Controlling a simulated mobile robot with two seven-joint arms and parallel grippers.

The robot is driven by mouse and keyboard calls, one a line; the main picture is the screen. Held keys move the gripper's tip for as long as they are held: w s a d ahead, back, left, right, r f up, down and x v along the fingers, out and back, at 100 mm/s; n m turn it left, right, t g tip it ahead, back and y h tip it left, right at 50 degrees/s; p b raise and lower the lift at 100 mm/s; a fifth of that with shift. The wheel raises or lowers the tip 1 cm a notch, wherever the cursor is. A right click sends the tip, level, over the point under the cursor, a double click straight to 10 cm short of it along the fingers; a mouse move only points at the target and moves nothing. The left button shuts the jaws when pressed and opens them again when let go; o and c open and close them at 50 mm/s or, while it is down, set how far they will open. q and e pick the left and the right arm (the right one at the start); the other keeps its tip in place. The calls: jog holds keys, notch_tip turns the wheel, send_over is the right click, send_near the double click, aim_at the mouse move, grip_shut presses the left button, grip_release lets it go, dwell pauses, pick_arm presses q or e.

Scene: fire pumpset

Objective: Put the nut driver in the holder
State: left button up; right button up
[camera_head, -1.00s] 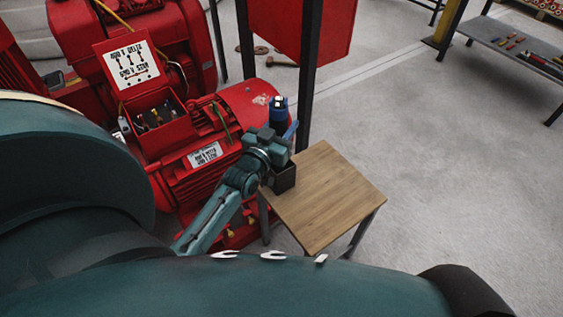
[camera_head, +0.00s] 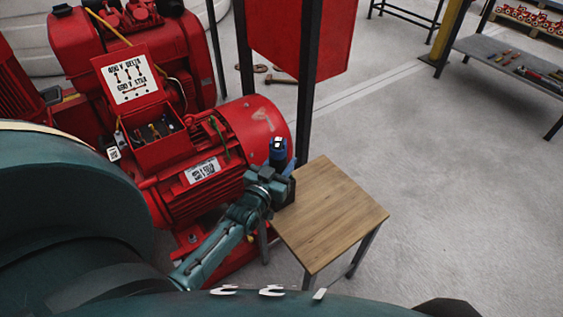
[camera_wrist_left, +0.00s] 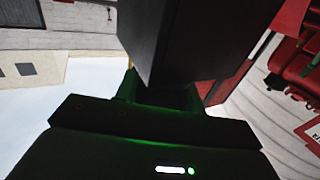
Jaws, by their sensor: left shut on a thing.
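My left gripper (camera_head: 268,178) is at the left edge of the small wooden table, shut on the nut driver (camera_head: 278,150). The dark box-like holder (camera_head: 291,190) is at the table's left edge, mostly hidden behind the gripper. Whether the driver's lower end is inside it cannot be seen. In the left wrist view a large dark block (camera_wrist_left: 185,40) fills the top middle, close to the green-lit fingers (camera_wrist_left: 163,92); I cannot tell which thing it is. My right gripper is not in view.
The wooden table top (camera_head: 335,215) is otherwise bare. A red motor (camera_head: 225,150) with an open terminal box (camera_head: 155,135) stands left of it. A black post (camera_head: 305,110) and red panel (camera_head: 312,40) rise behind. A grey bench (camera_head: 510,65) with tools is far right.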

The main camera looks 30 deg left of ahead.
pick_arm(q)
jog(key=o, duration=1)
jog(key=shift+o, duration=0.4)
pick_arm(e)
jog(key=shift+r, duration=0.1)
pick_arm(q)
jog(key=shift+r, duration=0.15)
jog(key=s+p, duration=0.2)
jog(key=s, duration=0.9)
jog(key=s+d+r+m+g+h, duration=0.1)
jog(key=s+d+r+g+h, duration=0.1)
jog(key=s+d+r, duration=0.3)
jog(key=s+d+r+m+g+h, duration=0.1)
jog(key=s+d+r+h, duration=0.3)
jog(key=d, duration=0.6)
jog(key=shift+s+d+r+m+g, duration=0.25)
jog(key=shift+s+r+m+g, duration=0.25)
jog(key=shift+s+r, duration=0.45)
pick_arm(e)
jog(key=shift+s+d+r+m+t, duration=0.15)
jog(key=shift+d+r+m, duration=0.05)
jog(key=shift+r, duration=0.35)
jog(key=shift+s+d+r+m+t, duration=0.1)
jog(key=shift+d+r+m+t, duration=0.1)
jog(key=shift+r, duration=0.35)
pick_arm(q)
jog(key=shift+r, duration=0.1)
